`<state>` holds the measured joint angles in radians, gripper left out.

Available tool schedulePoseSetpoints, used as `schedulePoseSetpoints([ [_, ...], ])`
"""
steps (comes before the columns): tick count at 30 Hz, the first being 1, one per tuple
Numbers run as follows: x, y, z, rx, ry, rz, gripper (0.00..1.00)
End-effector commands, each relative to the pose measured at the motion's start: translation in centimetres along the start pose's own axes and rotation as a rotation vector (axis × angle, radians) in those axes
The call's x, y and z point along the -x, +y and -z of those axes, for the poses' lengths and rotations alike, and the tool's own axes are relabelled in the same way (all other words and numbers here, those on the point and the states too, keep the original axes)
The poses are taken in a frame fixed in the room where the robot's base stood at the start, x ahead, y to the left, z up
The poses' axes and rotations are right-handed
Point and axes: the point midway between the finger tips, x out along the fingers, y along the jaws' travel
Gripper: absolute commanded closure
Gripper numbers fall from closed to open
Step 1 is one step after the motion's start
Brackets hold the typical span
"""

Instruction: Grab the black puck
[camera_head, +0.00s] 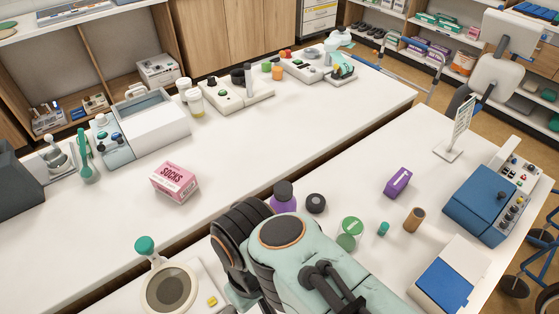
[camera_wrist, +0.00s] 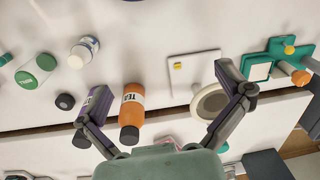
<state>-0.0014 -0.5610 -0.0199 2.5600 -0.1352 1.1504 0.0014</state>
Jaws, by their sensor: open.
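The black puck (camera_head: 316,203) lies on the near white table, just right of a purple bottle with a dark cap (camera_head: 283,193). In the wrist view a small dark round piece (camera_wrist: 65,101), which looks like the puck, lies left of my gripper (camera_wrist: 165,88). My gripper is open, its two fingers wide apart with nothing held between them. The left finger overlaps the purple bottle in that view, and whether they touch I cannot tell. An orange bottle labelled TEA (camera_wrist: 132,105) shows just right of the left finger. In the head view my arm hides the gripper.
Green-lidded containers (camera_head: 351,227), a brown cylinder (camera_head: 414,219) and a purple box (camera_head: 397,182) stand right of the puck. A white plate with a round dish (camera_head: 170,289) is at the lower left. A gap separates the two tables; the far table's middle is mostly clear around the pink SOCKS box (camera_head: 175,182).

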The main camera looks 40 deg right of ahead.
Motion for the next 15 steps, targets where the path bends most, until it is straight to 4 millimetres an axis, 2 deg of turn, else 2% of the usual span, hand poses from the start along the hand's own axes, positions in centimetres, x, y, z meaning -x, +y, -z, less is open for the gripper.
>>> schedulePoseSetpoints([
  [1,0.0,0.0,0.0,0.0,0.0,0.0,0.0],
  [3,0.0,0.0,0.0,0.0,0.0,0.0,0.07],
  [15,0.0,0.0,0.12,0.048,0.006,0.0,0.07],
])
